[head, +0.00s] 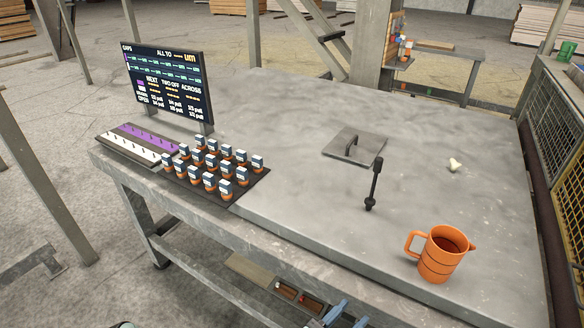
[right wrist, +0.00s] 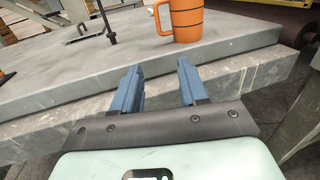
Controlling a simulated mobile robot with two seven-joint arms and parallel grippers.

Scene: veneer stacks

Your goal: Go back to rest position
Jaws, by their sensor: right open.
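My right gripper (head: 336,314) shows at the bottom edge of the head view, low in front of the table's front edge. In the right wrist view its two blue fingers (right wrist: 160,72) stand apart with nothing between them. The grey table (head: 300,190) lies beyond the fingers. My left gripper is not in the head view.
An orange jug (head: 440,254) stands near the table's right front. A black upright tool (head: 373,186), a handled plate (head: 366,149) and a small white piece (head: 454,165) are behind it. Several small bottles stand on a dark mat (head: 249,184) by a screen (head: 168,84).

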